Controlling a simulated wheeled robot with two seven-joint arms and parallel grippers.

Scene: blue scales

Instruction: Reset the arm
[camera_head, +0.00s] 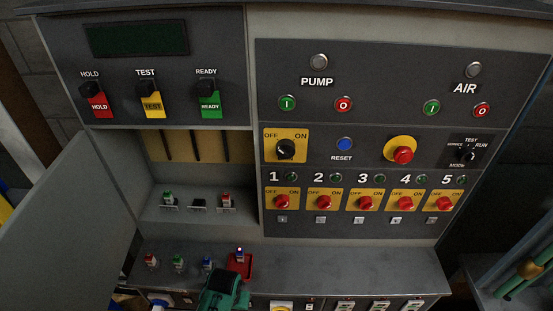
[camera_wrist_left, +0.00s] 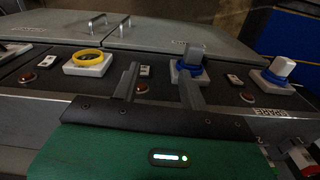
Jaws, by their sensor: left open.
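My left gripper (camera_wrist_left: 158,78) has two dark fingers standing apart with nothing between them in the left wrist view. Its green body fills the bottom of that view. In the head view a green part (camera_head: 225,289) at bottom centre is my left gripper, in front of the grey ledge; its fingertips cannot be made out there. The lower console (camera_wrist_left: 221,92) lies beyond the fingers. A blue-ringed knob (camera_wrist_left: 190,67) appears close behind the right finger; I cannot tell whether they touch. My right gripper is not in view.
A red holder (camera_head: 247,268) with a small plug stands beside the green body. Several coloured plugs (camera_head: 178,263) stand on the ledge (camera_head: 340,265). An open grey door (camera_head: 70,225) is at left. A yellow-ringed knob (camera_wrist_left: 88,60) is on the lower console.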

